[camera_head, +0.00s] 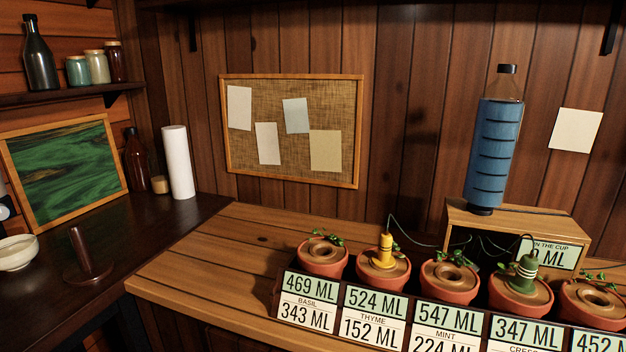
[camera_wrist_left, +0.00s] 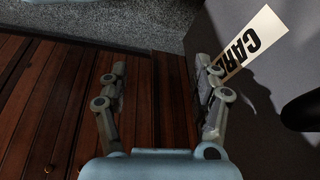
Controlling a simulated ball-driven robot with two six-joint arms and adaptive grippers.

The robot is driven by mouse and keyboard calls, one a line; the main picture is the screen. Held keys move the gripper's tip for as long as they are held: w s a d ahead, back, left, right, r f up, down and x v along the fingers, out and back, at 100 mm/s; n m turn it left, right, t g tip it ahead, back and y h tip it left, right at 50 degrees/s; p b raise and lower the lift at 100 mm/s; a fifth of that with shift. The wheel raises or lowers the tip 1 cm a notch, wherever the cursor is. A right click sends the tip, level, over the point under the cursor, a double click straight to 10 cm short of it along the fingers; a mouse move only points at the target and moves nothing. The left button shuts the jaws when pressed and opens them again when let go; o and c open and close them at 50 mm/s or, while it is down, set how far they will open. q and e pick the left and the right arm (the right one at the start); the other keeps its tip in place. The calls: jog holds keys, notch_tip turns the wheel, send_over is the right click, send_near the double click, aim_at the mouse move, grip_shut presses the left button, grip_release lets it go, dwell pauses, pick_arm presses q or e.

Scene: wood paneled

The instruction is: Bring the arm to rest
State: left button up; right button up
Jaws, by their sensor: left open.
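My left gripper (camera_wrist_left: 160,105) shows in the left wrist view with its two fingers spread apart and nothing between them. Below it lie a reddish wooden floor and a dark edge. A white card (camera_wrist_left: 252,45) with black letters starting "CAR" shows close to the right finger, on or in front of a dark grey surface; I cannot tell whether they touch. Neither gripper shows in the head view.
A row of terracotta pots (camera_head: 323,258) with numbered labels stands on the wooden bench (camera_head: 215,255). A paper roll (camera_head: 178,162) and a white bowl (camera_head: 17,253) stand on the dark counter. The bench's left part is clear.

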pick_arm(q)
jog(key=s+f+g+b, duration=0.1)
jog(key=s+f+b, duration=0.1)
jog(key=f+b, duration=0.7)
jog(key=s+a+f+g+b, duration=0.1)
jog(key=s+f+g+b, duration=0.1)
jog(key=f+b, duration=0.8)
notch_tip(320, 180, down, 3)
jog(key=shift+s+r, duration=0.1)
jog(key=shift+s, duration=0.7)
